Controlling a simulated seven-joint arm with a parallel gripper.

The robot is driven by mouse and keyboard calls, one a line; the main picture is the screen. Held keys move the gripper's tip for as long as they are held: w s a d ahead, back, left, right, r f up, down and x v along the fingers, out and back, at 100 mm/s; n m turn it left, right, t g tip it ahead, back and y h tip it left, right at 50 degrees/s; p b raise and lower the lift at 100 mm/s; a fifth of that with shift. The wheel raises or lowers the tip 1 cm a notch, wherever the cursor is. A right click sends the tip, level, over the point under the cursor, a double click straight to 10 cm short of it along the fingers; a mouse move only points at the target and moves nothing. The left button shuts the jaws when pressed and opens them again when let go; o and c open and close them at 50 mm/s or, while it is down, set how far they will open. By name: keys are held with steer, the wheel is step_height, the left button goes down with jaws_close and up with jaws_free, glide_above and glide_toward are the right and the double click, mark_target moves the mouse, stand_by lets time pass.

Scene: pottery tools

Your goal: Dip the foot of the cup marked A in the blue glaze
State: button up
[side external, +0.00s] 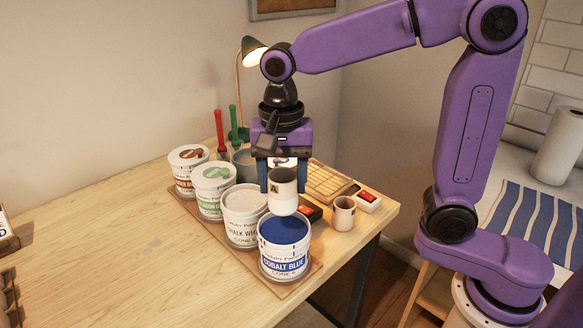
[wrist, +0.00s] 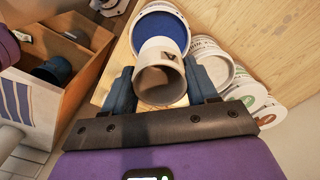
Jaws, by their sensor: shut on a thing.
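The cup marked A (side external: 283,183) is beige above with a pale lower part, and it is upright in my gripper (side external: 285,178). The gripper is shut on its sides, and the cup hangs above the bucket of cobalt blue glaze (side external: 284,258). The bucket is open, and the blue surface (side external: 284,229) shows just below the cup's foot. In the wrist view the cup (wrist: 160,76) sits between the two dark blue fingers (wrist: 163,88), with the blue glaze (wrist: 161,33) beyond it. The cup's foot is apart from the glaze in the side view.
An open bucket of chalk white glaze (side external: 243,216) stands left of the blue one. Lidded green (side external: 213,190) and brown (side external: 187,170) buckets stand farther back. A second cup (side external: 343,213) stands to the right. A green lamp (side external: 240,90) stands behind. The table's left front is clear.

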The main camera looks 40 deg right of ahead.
mark_target(283, 211)
steer(key=shift+f, duration=2.85)
steer(key=shift+f, duration=0.15)
steer(key=shift+f, duration=0.85)
stand_by(0.6)
steer(key=shift+r, duration=2.75)
steer(key=shift+d, duration=0.1)
